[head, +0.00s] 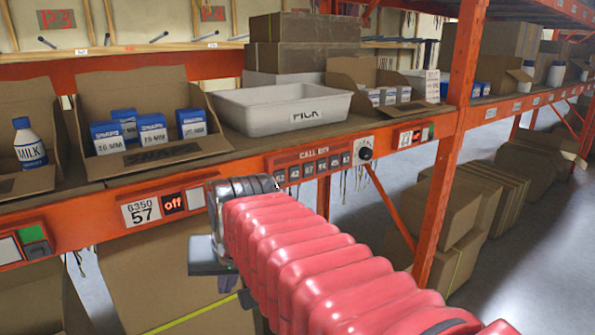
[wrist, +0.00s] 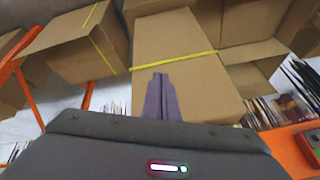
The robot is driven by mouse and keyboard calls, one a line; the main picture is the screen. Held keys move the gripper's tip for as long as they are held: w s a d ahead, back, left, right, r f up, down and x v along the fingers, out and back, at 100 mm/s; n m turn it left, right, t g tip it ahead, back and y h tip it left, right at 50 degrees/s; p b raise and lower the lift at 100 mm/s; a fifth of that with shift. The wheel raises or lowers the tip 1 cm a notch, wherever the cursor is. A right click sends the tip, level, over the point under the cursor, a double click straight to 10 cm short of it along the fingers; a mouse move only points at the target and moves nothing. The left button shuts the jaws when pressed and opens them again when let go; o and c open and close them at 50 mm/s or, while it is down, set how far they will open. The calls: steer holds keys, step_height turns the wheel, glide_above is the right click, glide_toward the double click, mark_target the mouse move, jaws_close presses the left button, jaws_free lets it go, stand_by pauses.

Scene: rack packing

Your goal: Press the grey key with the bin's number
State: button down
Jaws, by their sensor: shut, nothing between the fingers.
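The orange call-bin panel (head: 312,153), lettered CALL BIN, is on the shelf's front beam below the white PICK bin (head: 285,108). Its row of grey keys (head: 322,167) carries two-digit numbers too small to read surely. The arm's dark end partly covers or borders the panel's left end. A label on the beam (head: 141,211) reads 6350 and 57, beside a display (head: 174,203) reading off. My gripper (wrist: 157,78) is shut and empty in the wrist view, in front of a cardboard box.
A black knob (head: 366,153) is right of the keys. Open cartons with a milk bottle (head: 29,144) and blue-white SNAPS boxes (head: 152,132) stand on the shelf. Cardboard boxes (wrist: 180,60) fill the space below. An orange upright (head: 447,190) stands at right.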

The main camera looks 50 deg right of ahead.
mark_target(309, 170)
steer(key=w+d+r+m+h, duration=0.1)
steer(key=w+d+r+m, duration=0.15)
steer(key=d+m, duration=0.75)
steer(key=s+d+r+m+t, duration=0.1)
steer(key=s+d+r+m, duration=0.1)
steer(key=d+m, duration=0.2)
steer(key=s+d+r+m+t+h, duration=0.1)
steer(key=s+d+r+m, duration=0.2)
steer(key=d, duration=0.5)
steer(key=s+d+r+m, duration=0.3)
steer(key=d+m, duration=0.2)
steer(key=d, duration=0.1)
steer(key=shift+s+d+r+t+h, duration=0.15)
steer(key=shift+d+r+t+h, duration=0.15)
steer(key=shift+d+t, duration=0.1)
steer(key=w, duration=0.3)
steer(key=w+d, duration=0.1)
steer(key=w, duration=0.4)
steer(key=shift+w+d, duration=0.35)
steer(key=shift+d, duration=0.05)
stand_by(0.5)
steer(key=shift+w, duration=0.1)
